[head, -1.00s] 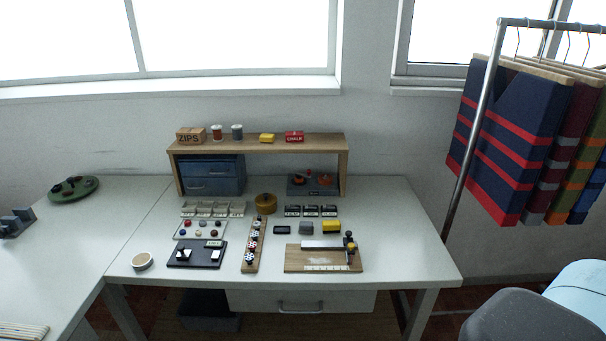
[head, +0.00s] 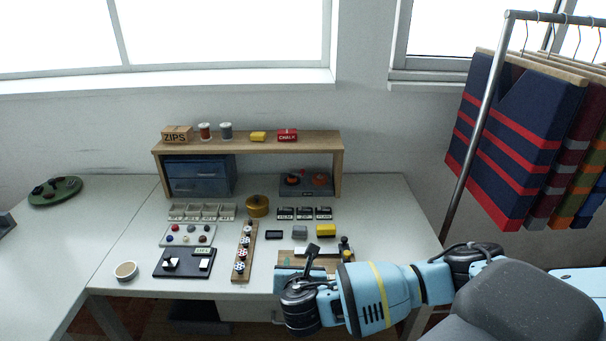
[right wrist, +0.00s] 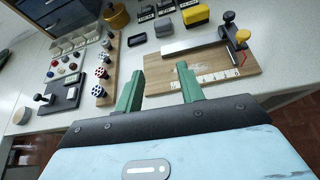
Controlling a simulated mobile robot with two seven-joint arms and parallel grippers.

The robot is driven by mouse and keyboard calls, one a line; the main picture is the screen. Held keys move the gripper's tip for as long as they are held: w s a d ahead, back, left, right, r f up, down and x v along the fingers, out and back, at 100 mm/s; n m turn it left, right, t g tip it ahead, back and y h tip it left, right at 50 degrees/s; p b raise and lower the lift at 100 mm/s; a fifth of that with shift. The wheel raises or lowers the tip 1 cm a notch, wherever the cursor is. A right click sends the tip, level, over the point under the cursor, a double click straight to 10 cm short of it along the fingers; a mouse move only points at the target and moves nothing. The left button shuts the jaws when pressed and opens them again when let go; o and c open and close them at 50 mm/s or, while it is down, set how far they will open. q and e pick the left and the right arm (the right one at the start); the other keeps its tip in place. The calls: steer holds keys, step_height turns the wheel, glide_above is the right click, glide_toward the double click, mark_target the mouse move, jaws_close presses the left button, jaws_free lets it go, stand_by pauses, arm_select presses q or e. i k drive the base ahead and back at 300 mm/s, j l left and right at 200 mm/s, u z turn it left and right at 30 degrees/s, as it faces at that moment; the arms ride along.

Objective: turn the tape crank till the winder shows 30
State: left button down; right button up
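The dark device with two orange-red round parts (head: 306,183) under the right end of the shelf may be the tape winder. Its crank and any reading are too small to make out. My right gripper (head: 297,262) is in front of the wooden board, with its arm coming in from the right. My left gripper is not in view.
The board carries a metal bar, a printed scale and dark posts (right wrist: 236,38). A wooden strip with patterned wheels (head: 243,250) lies left of it. A brass-coloured round tin (head: 257,206), dark labelled boxes (head: 304,213) and a yellow block (head: 326,230) stand behind. Garments hang right.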

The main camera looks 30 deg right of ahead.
mark_target(293, 179)
steer(key=i+l, duration=0.95)
steer(key=i, duration=0.1)
